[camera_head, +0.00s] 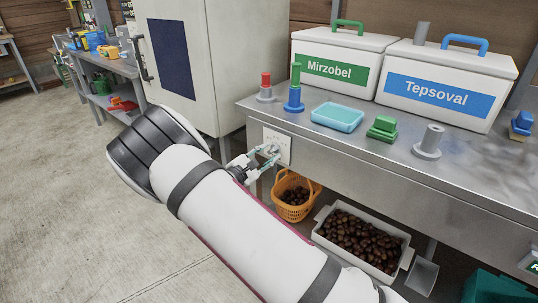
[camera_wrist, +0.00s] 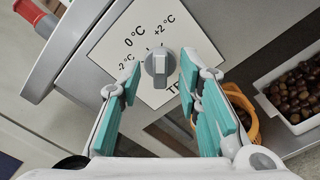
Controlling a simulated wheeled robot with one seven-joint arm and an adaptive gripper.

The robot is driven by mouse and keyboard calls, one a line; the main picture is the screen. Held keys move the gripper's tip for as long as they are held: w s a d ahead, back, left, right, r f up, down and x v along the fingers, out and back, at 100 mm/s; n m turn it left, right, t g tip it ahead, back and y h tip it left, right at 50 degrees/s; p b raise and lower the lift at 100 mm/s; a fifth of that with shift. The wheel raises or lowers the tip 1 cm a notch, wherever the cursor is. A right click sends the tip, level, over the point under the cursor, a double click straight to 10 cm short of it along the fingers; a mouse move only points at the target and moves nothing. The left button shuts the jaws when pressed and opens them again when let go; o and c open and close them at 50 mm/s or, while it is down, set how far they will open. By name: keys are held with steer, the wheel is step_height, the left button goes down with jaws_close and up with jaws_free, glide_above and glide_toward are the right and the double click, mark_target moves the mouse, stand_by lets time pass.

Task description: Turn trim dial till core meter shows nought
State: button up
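The trim dial is a grey knob (camera_wrist: 160,66) on a white plate (camera_wrist: 110,45) marked -2 °C, 0 °C and +2 °C, on the front of the steel bench. Its raised bar stands about upright in the wrist view, its top end between the 0 and +2 marks. My gripper (camera_wrist: 159,80) is open, with one teal-padded finger on each side of the knob and gaps showing between. In the head view my gripper (camera_head: 264,160) is at the plate (camera_head: 284,144). No core meter reading can be made out in either view.
An orange basket (camera_head: 293,211) and a white crate (camera_head: 405,262) of chestnuts sit below the bench (camera_head: 360,165). A white plate with a green patch (camera_head: 535,267) is cut off at the right edge. A tall cabinet (camera_head: 225,70) stands left of the bench.

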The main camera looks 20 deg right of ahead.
steer(key=shift+w+d, duration=0.35)
steer(key=shift+d, duration=0.15)
jaws_close()
steer(key=shift+m, duration=0.6)
jaws_free()
